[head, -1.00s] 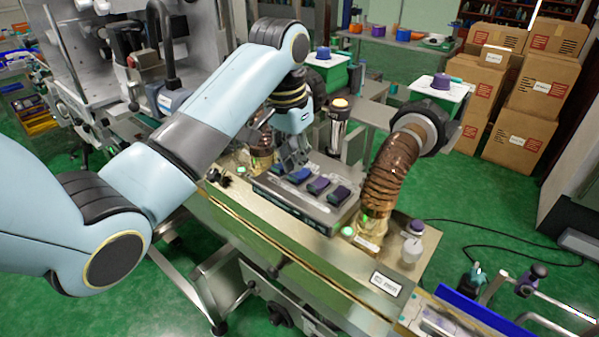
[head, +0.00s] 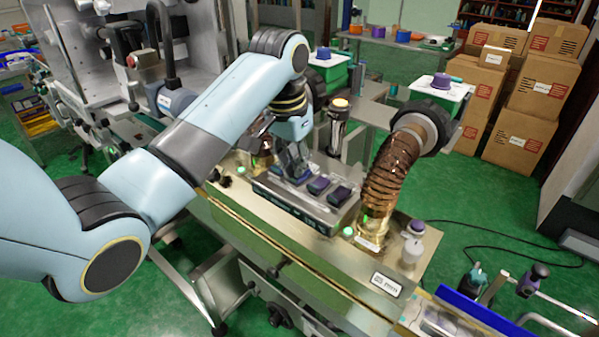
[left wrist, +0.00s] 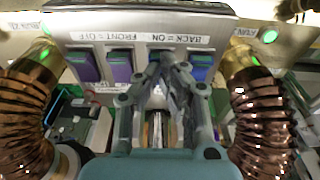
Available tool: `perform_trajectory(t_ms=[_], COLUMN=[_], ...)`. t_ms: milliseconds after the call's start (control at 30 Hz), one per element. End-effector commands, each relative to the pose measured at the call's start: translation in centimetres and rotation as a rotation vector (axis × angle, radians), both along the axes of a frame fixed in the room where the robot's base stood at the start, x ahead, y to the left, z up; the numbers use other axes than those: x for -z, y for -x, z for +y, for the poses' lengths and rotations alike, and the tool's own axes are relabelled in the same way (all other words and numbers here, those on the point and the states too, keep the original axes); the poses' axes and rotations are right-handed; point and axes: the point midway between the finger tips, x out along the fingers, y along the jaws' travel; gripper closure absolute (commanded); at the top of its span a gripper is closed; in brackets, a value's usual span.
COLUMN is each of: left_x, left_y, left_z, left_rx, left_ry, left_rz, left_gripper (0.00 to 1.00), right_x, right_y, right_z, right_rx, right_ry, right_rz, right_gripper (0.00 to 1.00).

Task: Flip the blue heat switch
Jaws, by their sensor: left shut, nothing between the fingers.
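The switch panel (head: 325,215) is a grey box with a row of rocker switches on the conveyor machine. In the left wrist view it appears upside down, its labels reading BACK = ON and FRONT = OFF. A blue switch (left wrist: 200,66) is at the right there, beside my fingers. Purple switches (left wrist: 119,66) are on the other side; they also show in the head view (head: 318,185). My left gripper (left wrist: 165,60) is shut and empty, fingertips at the row between the blue and purple switches. The fingers hide part of the row; contact is unclear. My right gripper is not in view.
A ribbed copper duct (head: 382,185) rises right of the panel, another stands behind my left wrist. Green lamps (head: 348,232) flank the panel. Cardboard boxes (head: 535,95) are stacked at the back right.

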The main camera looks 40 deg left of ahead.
Motion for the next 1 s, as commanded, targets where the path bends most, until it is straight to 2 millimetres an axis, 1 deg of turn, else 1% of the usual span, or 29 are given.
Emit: perform_trajectory(t_ms=[167,267,533,1000], left_x=[0.3,0.1,-2.3,-6.2], left_y=[0.0,0.0,0.0,0.0], left_z=[0.0,0.0,0.0,0.0], left_rx=[0.0,0.0,0.0,0.0], left_ry=[0.001,0.0,0.0,0.0], left_rz=[0.001,0.0,0.0,-0.002], left_gripper=[1.0,1.0,1.0,1.0], right_x=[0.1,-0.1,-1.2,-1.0], right_y=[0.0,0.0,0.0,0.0], right_z=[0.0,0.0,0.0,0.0], right_rx=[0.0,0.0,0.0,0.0], right_ry=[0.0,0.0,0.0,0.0], right_rz=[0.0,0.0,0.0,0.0], right_gripper=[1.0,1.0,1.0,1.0])
